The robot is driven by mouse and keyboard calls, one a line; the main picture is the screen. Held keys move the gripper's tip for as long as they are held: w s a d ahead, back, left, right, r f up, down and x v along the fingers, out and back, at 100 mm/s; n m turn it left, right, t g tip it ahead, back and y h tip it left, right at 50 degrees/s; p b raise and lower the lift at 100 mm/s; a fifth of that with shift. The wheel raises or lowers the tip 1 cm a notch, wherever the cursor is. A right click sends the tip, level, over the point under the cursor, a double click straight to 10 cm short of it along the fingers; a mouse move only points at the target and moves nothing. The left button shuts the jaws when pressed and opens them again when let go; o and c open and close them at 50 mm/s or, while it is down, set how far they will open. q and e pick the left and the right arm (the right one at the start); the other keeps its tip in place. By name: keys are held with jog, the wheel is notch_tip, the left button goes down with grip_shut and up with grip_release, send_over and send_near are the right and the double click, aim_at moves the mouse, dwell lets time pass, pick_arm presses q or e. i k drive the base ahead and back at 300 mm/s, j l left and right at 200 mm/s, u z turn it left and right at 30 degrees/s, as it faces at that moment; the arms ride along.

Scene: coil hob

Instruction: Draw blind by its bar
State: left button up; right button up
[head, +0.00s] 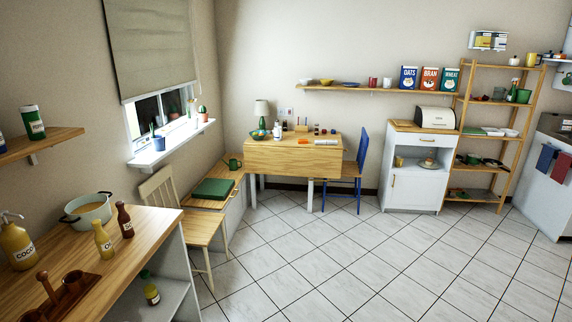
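A beige fabric blind (152,48) hangs over the window on the left wall in the head view. It is part lowered, and its straight lower edge, where the bar (160,92) runs, slopes across the upper part of the window. Below it the dark window pane (148,110) and its white frame show. A white sill (172,142) with potted plants juts out under the window. Neither of my grippers shows in the head view.
A wooden counter (150,222) with a pot (88,210) and bottles stands at the lower left. A wooden chair (200,228) and a bench (208,200) stand below the window. The tiled floor (340,255) is clear in the middle.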

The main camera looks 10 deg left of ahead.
aim_at(134, 87)
jog(key=i+u, duration=0.1)
jog(key=i, duration=0.75)
jog(key=i+u, duration=0.1)
jog(key=i, duration=0.7)
jog(key=i+l+u, duration=0.1)
jog(key=i, duration=0.75)
